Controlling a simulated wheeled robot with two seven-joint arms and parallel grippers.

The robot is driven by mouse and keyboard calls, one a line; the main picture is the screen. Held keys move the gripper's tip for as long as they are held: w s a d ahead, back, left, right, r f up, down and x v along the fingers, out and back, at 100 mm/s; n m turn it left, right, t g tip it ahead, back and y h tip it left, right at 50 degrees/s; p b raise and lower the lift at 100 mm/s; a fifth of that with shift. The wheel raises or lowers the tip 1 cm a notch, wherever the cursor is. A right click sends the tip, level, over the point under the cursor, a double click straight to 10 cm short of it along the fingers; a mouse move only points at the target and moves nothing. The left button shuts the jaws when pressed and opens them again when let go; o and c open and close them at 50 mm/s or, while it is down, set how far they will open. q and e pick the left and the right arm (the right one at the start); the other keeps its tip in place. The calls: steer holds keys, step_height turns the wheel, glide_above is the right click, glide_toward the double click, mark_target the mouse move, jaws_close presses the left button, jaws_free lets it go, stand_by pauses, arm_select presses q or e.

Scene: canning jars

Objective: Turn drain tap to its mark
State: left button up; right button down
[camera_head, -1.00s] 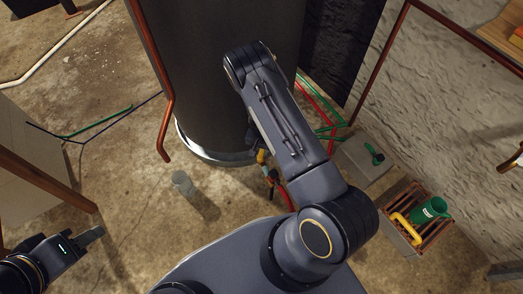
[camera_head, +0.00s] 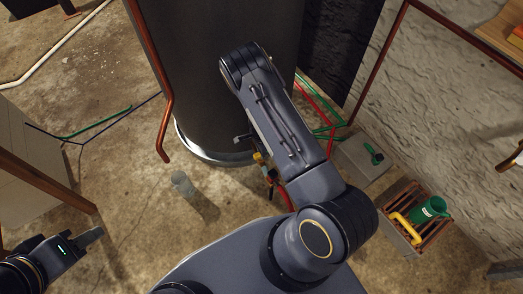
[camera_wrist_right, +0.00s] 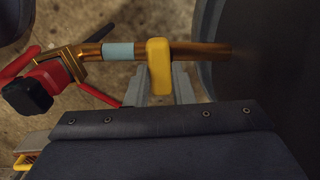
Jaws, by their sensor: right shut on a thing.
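The drain tap shows in the right wrist view as a copper pipe (camera_wrist_right: 212,50) running to the tank, with a yellow lever (camera_wrist_right: 159,66) across it. A pale blue band (camera_wrist_right: 118,51) is on the pipe left of the lever. My right gripper (camera_wrist_right: 161,88) is shut on the yellow lever; its grey fingers are partly hidden behind it. In the head view the tap (camera_head: 260,158) is a small yellow spot at the tank's foot, and my right arm hides most of that gripper. My left gripper (camera_head: 91,237) is at lower left, away from the tap; its finger gap is unclear.
The large dark tank (camera_head: 205,75) stands behind the tap. A clear jar (camera_head: 183,184) stands on the floor. A crate (camera_head: 432,235) with a green mug and yellow item is at right. Floor at left is mostly clear.

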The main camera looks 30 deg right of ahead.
steer(key=shift+m, duration=0.6)
steer(key=c, duration=1.3)
jaws_free()
steer(key=shift+o, duration=0.2)
step_height(320, 180, up, 8)
steer(key=p, duration=0.3)
steer(key=shift+f, duration=0.1)
